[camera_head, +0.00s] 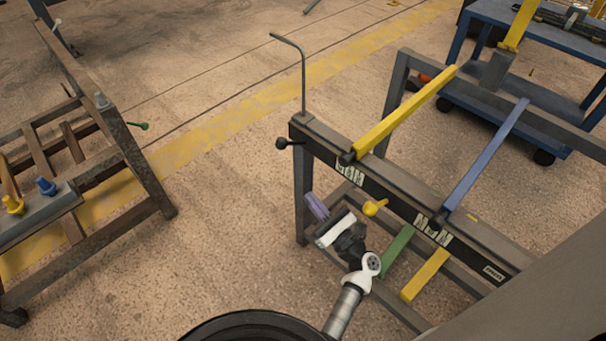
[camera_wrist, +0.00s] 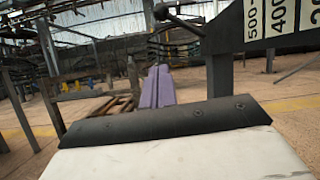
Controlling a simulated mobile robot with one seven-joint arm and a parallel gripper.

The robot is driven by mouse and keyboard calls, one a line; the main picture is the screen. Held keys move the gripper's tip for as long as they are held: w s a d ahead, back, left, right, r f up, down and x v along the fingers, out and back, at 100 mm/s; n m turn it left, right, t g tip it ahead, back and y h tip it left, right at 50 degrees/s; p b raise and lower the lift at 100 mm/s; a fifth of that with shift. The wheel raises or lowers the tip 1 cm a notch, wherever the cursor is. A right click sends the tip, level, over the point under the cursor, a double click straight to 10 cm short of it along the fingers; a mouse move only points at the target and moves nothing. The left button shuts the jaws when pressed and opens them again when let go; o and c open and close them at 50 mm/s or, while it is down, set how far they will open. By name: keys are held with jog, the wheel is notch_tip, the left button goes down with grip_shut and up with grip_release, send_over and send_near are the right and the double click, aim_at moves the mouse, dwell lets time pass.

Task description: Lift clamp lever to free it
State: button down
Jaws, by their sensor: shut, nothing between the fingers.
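A black lever with a ball knob (camera_head: 282,143) sticks out from the left end of the near rack's top beam. It also shows at the top of the wrist view as a dark knob (camera_wrist: 161,12) with a rod running right to the rack post. A yellow knob-ended lever (camera_head: 374,207) sits under the beam's front face. Which of them is the clamp lever I cannot tell. My gripper (camera_head: 313,199) is below and right of the black knob in the head view, apart from it. Its purple fingers (camera_wrist: 157,88) are together and empty.
The rack beam (camera_head: 465,248) carries number labels, yellow and blue bars, and a tall bent rod (camera_head: 302,75). Green and yellow bars (camera_head: 424,276) lie lower, near my wrist. A worn frame (camera_head: 150,185) stands left. Open floor (camera_head: 225,190) lies between.

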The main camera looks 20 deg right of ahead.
notch_tip(320, 180, up, 5)
jog(key=w+a+n+g+h, duration=0.15)
jog(key=n+h, duration=0.35)
jog(key=n, duration=0.5)
jog(key=n+h, duration=0.4)
jog(key=n, duration=0.2)
send_near(294, 144)
notch_tip(294, 144, up, 4)
jog(key=s, duration=0.2)
jog(key=shift+g, duration=0.25)
jog(key=w+p, duration=0.1)
jog(key=w, duration=0.2)
jog(key=w+p, duration=0.1)
jog(key=w, duration=0.2)
jog(key=w+r+p, duration=0.1)
jog(key=w, duration=0.2)
jog(key=shift+w+a, duration=0.1)
jog(key=shift+n, duration=0.3)
jog(key=a+b, duration=0.1)
jog(key=b, duration=0.2)
jog(key=shift+a+f+n+y, duration=0.1)
jog(key=shift+f+n+y, duration=0.2)
jog(key=shift+f+n, duration=0.1)
